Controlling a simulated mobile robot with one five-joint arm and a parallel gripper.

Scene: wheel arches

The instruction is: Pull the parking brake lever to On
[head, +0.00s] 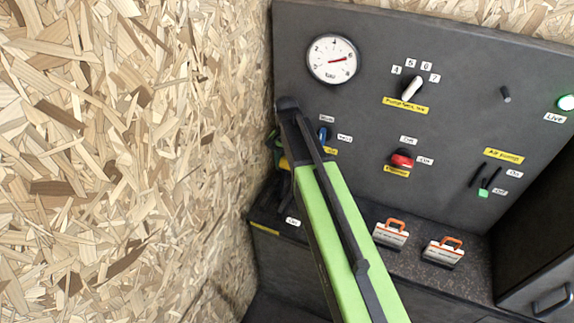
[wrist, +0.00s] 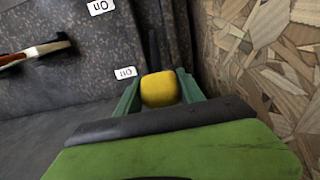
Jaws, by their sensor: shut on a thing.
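The parking brake lever shows in the wrist view as a yellow knob (wrist: 160,90) with a dark stem behind it. My gripper (wrist: 159,82) has its green fingers on either side of the knob and is shut on it. The knob is beside the white Off label (wrist: 125,72); the On label (wrist: 101,7) is farther up. In the head view, my green and black arm hides most of the lever. Only a bit of yellow (head: 284,164) shows beside my gripper (head: 275,147).
A chipboard wall (head: 130,150) stands close on the left. The dark panel (head: 460,60) carries a gauge (head: 332,60), a pointer knob (head: 411,88), a red knob (head: 402,160) and a green-tipped switch (head: 483,193). Two orange-handled items (head: 391,235) (head: 443,253) are on the speckled ledge.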

